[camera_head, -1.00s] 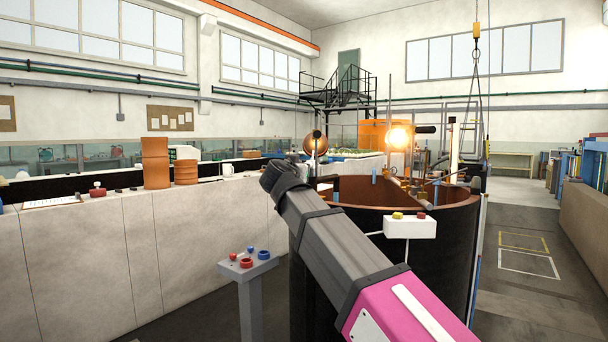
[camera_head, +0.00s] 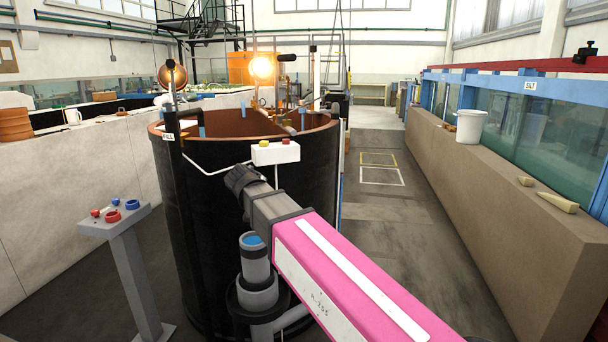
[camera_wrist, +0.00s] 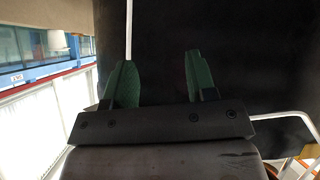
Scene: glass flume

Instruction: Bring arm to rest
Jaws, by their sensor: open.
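My arm reaches from the bottom right of the head view, pink and grey, toward the front of a large black round tank. In the wrist view my gripper (camera_wrist: 160,85) shows two green fingers standing well apart with nothing between them. In the head view the fingers are not clearly seen; the dark end of the arm hides them. The black tank (camera_head: 190,190) stands just beyond the arm. A dark surface (camera_wrist: 240,65) fills much of the wrist view behind the fingers.
A pedestal with red and blue buttons (camera_head: 115,215) stands at left. A white control box (camera_head: 275,153) sits at the tank's front. A stone-coloured wall (camera_head: 490,190) with a glass flume and white bucket (camera_head: 470,126) runs along the right. The floor aisle (camera_head: 385,230) between is clear.

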